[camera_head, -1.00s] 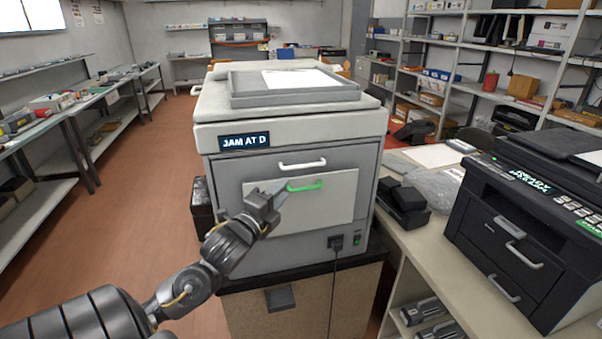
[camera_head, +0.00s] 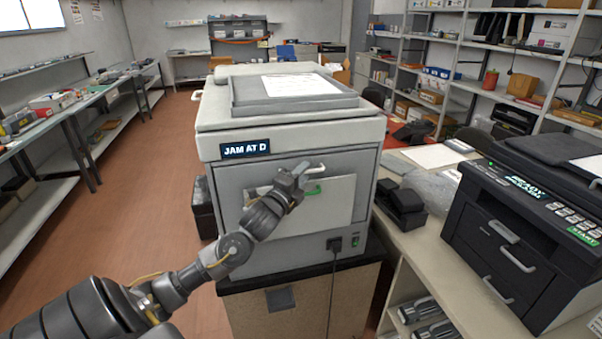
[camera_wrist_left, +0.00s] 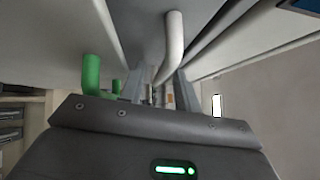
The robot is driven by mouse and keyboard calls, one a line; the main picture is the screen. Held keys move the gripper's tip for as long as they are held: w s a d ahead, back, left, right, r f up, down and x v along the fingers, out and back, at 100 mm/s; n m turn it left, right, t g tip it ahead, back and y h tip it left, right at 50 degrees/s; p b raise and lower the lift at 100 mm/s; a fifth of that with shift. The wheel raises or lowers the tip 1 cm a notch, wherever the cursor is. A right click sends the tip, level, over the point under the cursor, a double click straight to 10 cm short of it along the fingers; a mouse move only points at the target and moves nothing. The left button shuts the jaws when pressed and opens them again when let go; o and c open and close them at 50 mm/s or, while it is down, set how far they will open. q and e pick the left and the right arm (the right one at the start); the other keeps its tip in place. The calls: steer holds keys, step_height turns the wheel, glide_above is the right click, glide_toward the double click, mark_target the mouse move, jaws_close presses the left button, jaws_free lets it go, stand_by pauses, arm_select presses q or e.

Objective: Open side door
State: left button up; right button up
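The large grey-white printer (camera_head: 290,235) stands in the middle, its display (camera_head: 245,149) reading "JAM AT D". On its front are a white handle (camera_head: 318,169), partly hidden by my gripper, and a green handle (camera_head: 314,191) just below on a pale panel (camera_head: 338,200). A small pale handle (camera_head: 196,92) sticks out at the upper left side. My left gripper (camera_head: 301,172) is at the white front handle. In the left wrist view its fingers are apart, with the white handle (camera_wrist_left: 174,38) running between them; the green handle (camera_wrist_left: 92,75) is to their left. I cannot tell whether they touch it. My right gripper is not in view.
A dark box (camera_head: 203,208) stands against the printer's left side. A black printer (camera_head: 520,240) and a dark stapler-like device (camera_head: 400,205) are on the bench at right. Open floor (camera_head: 150,190) lies to the left, before a long shelf bench (camera_head: 60,190).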

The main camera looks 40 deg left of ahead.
arm_select(q)
steer(key=shift+c, duration=0.3)
jaws_close()
